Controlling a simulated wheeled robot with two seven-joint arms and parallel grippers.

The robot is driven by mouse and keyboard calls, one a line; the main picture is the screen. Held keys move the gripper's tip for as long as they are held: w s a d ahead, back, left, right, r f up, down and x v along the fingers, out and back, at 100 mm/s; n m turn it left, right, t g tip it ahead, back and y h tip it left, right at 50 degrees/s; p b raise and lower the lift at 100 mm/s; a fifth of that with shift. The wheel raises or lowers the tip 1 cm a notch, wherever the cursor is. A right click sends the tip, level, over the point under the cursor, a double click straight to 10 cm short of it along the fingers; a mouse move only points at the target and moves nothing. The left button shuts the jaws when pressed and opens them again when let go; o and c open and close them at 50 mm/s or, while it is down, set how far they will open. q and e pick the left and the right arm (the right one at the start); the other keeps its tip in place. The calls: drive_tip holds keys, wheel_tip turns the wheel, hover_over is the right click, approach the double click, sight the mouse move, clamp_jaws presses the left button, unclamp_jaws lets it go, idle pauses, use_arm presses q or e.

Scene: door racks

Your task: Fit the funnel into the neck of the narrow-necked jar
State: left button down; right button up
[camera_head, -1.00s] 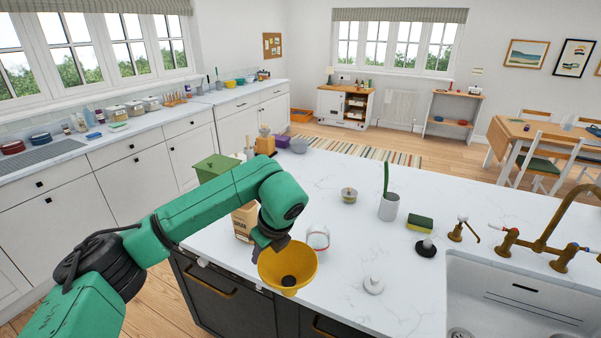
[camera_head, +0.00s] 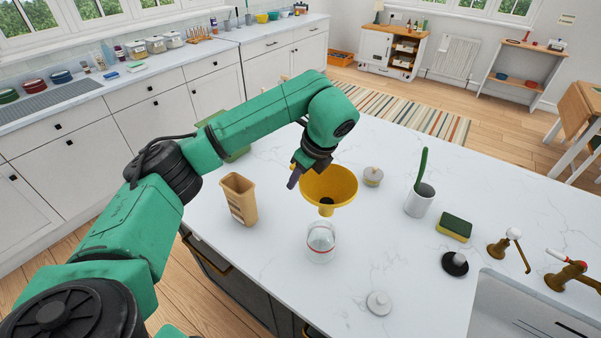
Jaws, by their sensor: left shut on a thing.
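The yellow funnel (camera_head: 343,187) is held up by its left rim in my left gripper (camera_head: 308,172). Its wide mouth faces up and its short spout points down, a little tilted. The glass jar (camera_head: 321,243) stands upright on the white worktop, near its front edge. In the picture, the spout is just above the jar and the two look apart; the height of the gap is hard to tell. My left gripper is shut on the funnel's rim, behind the jar as I look. My right gripper is not in view.
A brown sugar carton (camera_head: 239,199) stands open left of the jar. A grey-white lid (camera_head: 379,303) lies right of it. A small lidded pot (camera_head: 373,176), a cup with a green-handled brush (camera_head: 419,199) and a sponge (camera_head: 454,227) stand further right, by the sink.

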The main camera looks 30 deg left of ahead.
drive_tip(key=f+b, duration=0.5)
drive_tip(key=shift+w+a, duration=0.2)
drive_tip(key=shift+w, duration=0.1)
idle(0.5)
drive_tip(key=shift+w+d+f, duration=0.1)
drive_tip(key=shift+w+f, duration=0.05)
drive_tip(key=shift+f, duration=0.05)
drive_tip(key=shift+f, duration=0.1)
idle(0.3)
